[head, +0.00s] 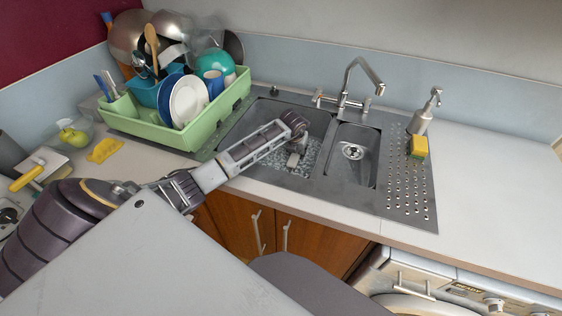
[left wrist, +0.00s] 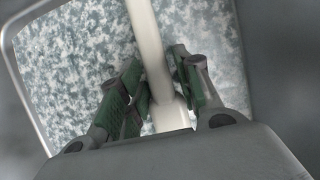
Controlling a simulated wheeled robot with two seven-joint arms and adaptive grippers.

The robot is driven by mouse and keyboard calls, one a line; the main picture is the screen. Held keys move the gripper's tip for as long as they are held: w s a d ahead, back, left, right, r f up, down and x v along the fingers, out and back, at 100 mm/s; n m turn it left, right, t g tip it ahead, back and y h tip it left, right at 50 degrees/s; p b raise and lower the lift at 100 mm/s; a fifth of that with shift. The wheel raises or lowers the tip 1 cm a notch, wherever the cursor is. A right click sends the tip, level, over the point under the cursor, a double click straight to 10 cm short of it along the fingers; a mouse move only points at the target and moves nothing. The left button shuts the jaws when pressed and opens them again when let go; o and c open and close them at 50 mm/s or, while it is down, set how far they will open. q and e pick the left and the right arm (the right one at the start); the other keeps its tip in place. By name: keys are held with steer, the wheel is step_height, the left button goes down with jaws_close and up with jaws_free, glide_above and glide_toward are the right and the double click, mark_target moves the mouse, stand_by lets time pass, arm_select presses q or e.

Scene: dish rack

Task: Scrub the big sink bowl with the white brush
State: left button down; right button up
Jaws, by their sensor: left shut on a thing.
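The big sink bowl (head: 262,116) is the left, larger basin of the grey sink unit, and its floor looks speckled white and grey. My left gripper (head: 295,160) reaches down into this bowl near its right side. In the left wrist view my left gripper (left wrist: 158,80) has its green-padded fingers shut on the white brush (left wrist: 147,35), around its pale handle. The handle runs away from the wrist towards the speckled bowl floor (left wrist: 75,65). The brush's bristle end is not visible, so I cannot tell whether it touches the floor. My right gripper is not in view.
A green dish rack (head: 200,130) full of dishes stands left of the bowl. The tap (head: 365,72) rises behind. The small basin (head: 350,170), the soap dispenser (head: 421,120) and a yellow sponge (head: 418,148) are to the right. The far right counter is clear.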

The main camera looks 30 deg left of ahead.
mark_target(294, 159)
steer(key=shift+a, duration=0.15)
arm_select(q)
steer(key=shift+s, duration=0.15)
steer(key=shift+s+d+p, duration=0.25)
steer(key=shift+s+p, duration=0.55)
steer(key=shift+s, duration=0.45)
steer(key=shift+s+d+p, duration=0.25)
steer(key=shift+s+p, duration=0.4)
steer(key=shift+s, duration=0.2)
steer(key=shift+s+d, duration=0.1)
steer(key=shift+s, duration=0.1)
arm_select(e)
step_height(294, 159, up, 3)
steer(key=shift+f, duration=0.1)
